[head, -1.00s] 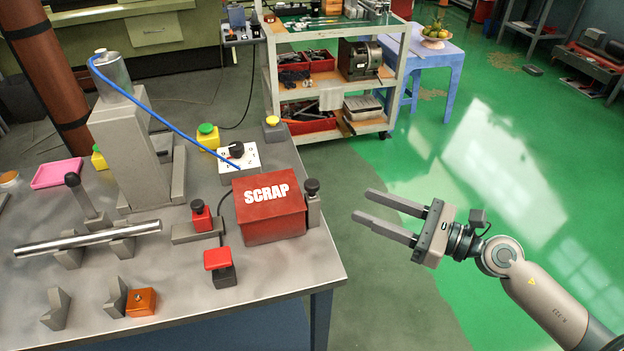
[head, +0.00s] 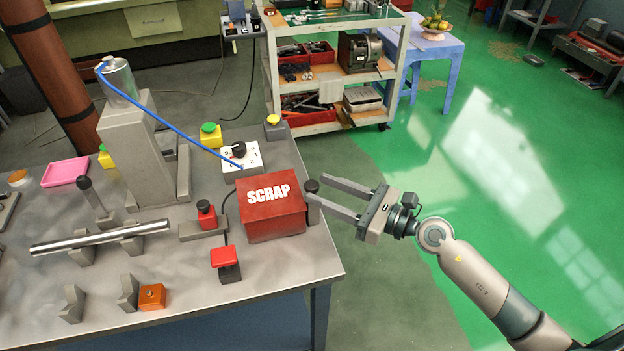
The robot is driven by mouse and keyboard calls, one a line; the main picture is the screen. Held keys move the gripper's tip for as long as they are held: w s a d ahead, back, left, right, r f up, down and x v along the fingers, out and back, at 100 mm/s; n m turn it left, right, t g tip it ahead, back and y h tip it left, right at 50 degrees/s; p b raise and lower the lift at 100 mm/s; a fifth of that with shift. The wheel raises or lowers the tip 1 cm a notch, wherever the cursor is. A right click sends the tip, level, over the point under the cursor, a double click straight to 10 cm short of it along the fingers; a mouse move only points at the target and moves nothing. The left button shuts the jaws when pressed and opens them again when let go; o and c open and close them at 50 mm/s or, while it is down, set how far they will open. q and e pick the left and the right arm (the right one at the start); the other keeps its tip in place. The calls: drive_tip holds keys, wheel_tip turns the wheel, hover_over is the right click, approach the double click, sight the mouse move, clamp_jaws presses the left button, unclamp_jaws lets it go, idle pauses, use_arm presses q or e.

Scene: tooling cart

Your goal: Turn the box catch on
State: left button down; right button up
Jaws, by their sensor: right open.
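The red SCRAP box (head: 271,212) stands near the right edge of the grey bench top, with its lid down. At its right side is a small grey post with a black knob (head: 312,185), which looks like the box catch. My right gripper (head: 317,190) is open, its fingers pointing left at this knob. The fingertips lie close around the knob in the picture, and the lower finger covers part of the post. I cannot tell whether they touch it. My left gripper is not in view.
A tool cart (head: 335,121) stands behind. The floor right of the bench is clear.

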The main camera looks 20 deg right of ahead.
sight(318, 189)
drive_tip(key=shift+p+x, duration=0.45)
drive_tip(key=shift+x, duration=1.4)
drive_tip(key=c, duration=1)
